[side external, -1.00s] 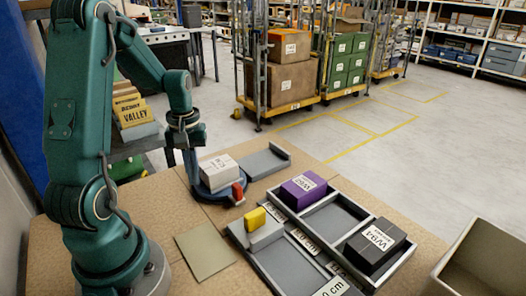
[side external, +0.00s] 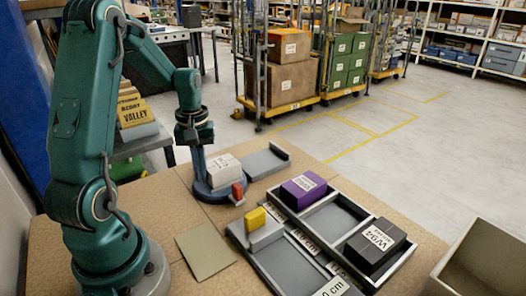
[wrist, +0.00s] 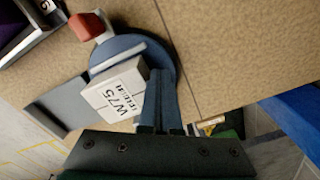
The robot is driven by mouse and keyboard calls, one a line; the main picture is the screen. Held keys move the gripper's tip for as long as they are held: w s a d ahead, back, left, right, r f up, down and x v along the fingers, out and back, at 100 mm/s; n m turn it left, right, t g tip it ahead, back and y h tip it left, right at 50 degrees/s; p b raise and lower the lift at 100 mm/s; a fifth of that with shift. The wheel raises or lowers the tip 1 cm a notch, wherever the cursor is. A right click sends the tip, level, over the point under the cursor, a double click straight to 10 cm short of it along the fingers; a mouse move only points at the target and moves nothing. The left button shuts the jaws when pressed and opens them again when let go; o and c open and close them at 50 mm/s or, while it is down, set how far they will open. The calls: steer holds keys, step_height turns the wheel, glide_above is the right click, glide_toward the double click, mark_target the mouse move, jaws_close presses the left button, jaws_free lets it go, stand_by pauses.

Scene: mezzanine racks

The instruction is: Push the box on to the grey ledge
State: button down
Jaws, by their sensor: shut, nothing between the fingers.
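The white box (side external: 224,170), labelled W75, sits on a round blue plate (side external: 203,195) that has a red block (side external: 237,192) at its front edge. The grey ledge (side external: 265,163), with a raised stop at its far end, lies just beyond the box to the right. My gripper (side external: 199,182) is shut and empty, pointing down at the box's left side. In the wrist view the fingertips (wrist: 159,72) are beside the box (wrist: 115,97), touching it or nearly so. The box reaches over the plate's rim towards the ledge (wrist: 62,103); part of the ledge is hidden behind it.
A grey tray with compartments (side external: 322,190) holds a purple box (side external: 303,188) and a black box (side external: 372,245). A yellow block (side external: 255,218) stands nearer on a grey piece. A flat olive panel (side external: 205,252) lies in front. An open bin (side external: 470,260) is at lower right.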

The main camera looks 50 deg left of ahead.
steer(key=shift+w, duration=0.1)
stand_by(0.3)
steer(key=shift+w, duration=0.5)
steer(key=shift+w, duration=0.65)
steer(key=shift+w, duration=0.1)
stand_by(0.7)
steer(key=shift+s, duration=0.4)
steer(key=shift+r, duration=0.1)
steer(key=shift+r, duration=4.4)
